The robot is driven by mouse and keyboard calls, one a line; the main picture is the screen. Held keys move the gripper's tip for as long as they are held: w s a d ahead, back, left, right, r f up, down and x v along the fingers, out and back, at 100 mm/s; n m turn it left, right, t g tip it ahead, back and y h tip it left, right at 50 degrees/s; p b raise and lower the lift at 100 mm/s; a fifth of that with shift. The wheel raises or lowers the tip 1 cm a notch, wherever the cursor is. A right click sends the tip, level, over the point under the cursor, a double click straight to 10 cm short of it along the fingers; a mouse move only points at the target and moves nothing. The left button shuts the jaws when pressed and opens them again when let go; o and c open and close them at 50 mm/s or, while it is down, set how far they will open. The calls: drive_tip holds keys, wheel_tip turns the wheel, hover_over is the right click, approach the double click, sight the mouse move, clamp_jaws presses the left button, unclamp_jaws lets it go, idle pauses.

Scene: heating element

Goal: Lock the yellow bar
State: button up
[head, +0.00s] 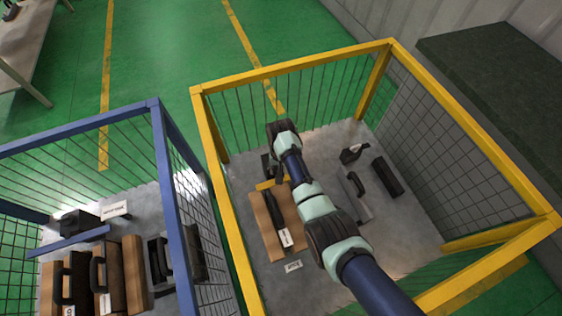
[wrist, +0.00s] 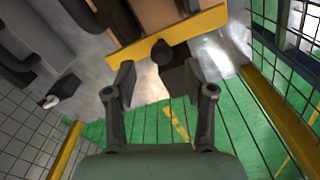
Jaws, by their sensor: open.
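The yellow bar (head: 265,185) lies across the far end of a brown wooden block (head: 265,230) inside the yellow cage. In the wrist view the yellow bar (wrist: 190,28) runs tilted across the top, with a dark round knob (wrist: 161,50) at its near edge. My gripper (wrist: 159,68) is open and empty, its two fingers apart on either side of the knob, just short of the bar. I cannot tell whether a finger touches anything. In the head view my arm hides part of the bar's right end and most of the gripper.
The yellow cage frame (head: 290,65) surrounds the work area with mesh walls. A dark handled case (head: 358,190), a black block (head: 387,177) and a small dark item (head: 354,153) lie to the right. A blue cage (head: 160,140) with handled blocks and a blue bar (head: 68,242) stands left.

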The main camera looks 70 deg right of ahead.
wheel_tip(320, 180, up, 6)
drive_tip(key=shift+r, duration=0.1)
idle(0.6)
